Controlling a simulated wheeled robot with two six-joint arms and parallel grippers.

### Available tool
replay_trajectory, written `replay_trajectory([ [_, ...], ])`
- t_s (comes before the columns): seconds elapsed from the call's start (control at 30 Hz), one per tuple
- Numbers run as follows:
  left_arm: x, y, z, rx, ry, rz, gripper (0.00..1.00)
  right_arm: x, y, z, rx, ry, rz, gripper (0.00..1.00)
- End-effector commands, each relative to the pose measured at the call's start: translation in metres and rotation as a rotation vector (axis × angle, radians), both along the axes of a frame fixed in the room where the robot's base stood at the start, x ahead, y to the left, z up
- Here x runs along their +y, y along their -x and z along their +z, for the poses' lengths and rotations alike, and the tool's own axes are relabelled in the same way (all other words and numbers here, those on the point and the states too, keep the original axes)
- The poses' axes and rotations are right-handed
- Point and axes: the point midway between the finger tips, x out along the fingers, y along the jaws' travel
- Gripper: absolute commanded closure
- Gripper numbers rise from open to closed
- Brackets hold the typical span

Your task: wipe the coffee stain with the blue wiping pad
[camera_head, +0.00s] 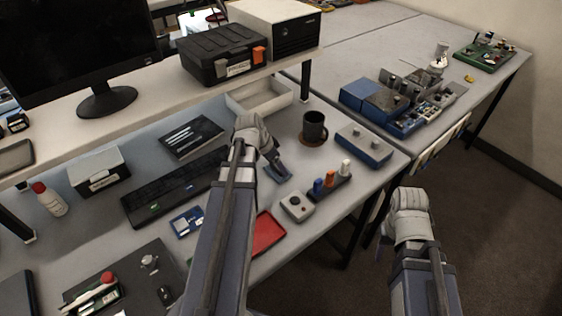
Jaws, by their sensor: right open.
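My left arm reaches over the desk, and its left gripper (275,170) is low over the desk, left of the dark mug (314,127). It looks slate-blue and partly hidden by its own wrist; I cannot tell its opening or whether it holds anything. My right gripper (383,244) is open, mostly hidden behind its wrist, off the desk's front edge above the floor. I cannot make out the blue wiping pad for certain. No clear coffee stain shows; a brown round patch or coaster (312,141) lies under the mug.
Right of the mug is a blue box with knobs (363,146). A holder with coloured pegs (329,186), a grey button box (297,207) and a red tray (266,232) line the front. A keyboard (170,190) and white bin (262,96) lie further left and behind.

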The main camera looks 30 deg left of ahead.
Motion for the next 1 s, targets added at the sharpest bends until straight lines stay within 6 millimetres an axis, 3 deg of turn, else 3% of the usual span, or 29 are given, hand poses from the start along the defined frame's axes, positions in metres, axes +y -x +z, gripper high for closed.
replay_trajectory([
  [0.37,0.002,0.005,0.0,0.009,-0.004,-0.001,0.6,0.0,0.0,0.001,0.0,0.0,0.0,0.5],
  [0.8,-0.009,-0.025,0.003,0.005,-0.004,-0.002,0.6,0.0,0.0,0.003,0.0,0.0,0.0,0.5],
  [1.0,-0.012,-0.03,0.003,0.005,-0.004,-0.001,0.6,0.0,0.0,0.003,0.0,0.0,0.0,0.5],
])
